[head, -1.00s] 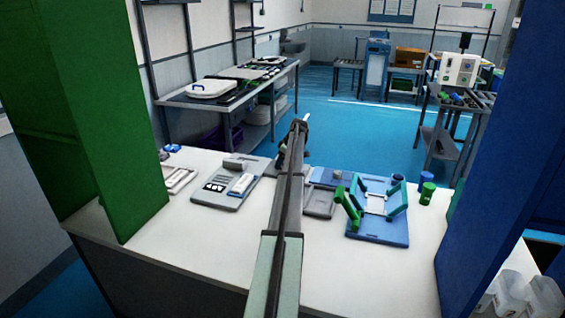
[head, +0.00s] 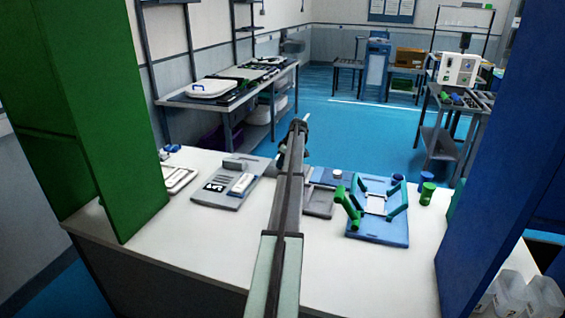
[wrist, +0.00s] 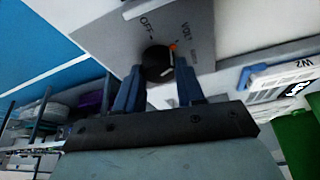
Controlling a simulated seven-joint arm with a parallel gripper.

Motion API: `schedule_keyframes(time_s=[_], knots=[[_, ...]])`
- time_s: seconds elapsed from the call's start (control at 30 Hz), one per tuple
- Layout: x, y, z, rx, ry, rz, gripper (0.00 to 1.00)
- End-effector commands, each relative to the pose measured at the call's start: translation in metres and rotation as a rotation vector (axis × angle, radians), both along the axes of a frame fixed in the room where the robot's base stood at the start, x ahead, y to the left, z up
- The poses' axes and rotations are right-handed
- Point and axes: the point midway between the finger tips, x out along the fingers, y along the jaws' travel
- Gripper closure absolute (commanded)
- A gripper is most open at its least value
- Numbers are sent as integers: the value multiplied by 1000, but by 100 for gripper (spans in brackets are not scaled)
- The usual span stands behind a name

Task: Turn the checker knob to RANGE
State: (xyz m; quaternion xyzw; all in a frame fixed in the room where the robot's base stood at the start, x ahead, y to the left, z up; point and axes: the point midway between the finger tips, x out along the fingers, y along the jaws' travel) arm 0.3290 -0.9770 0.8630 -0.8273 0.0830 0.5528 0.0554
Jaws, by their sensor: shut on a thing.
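In the wrist view, a round black knob (wrist: 157,62) sits on a grey panel (wrist: 199,14), between the two blue fingers of my gripper (wrist: 159,80). My gripper is shut on the knob, one finger on each side. The knob has a pale mark at its lower right and an orange spot near its upper right edge. "OFF" is printed above it, with a word like "VOLT" to the right; smaller print is too blurred to read. In the head view, my arm hides the knob and most of my gripper (head: 293,140).
A blue fixture (head: 380,231) with green and teal arms stands to the right, near a green cylinder (head: 427,193). A green panel (head: 100,120) and a blue panel (head: 510,150) flank the white table (head: 345,275).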

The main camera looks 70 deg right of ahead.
Motion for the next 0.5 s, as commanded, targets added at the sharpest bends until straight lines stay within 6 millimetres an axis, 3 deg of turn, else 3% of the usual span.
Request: schedule_keyframes(time_s=[0.5], knots=[[1, 4, 0, 0, 1, -367, 92]])
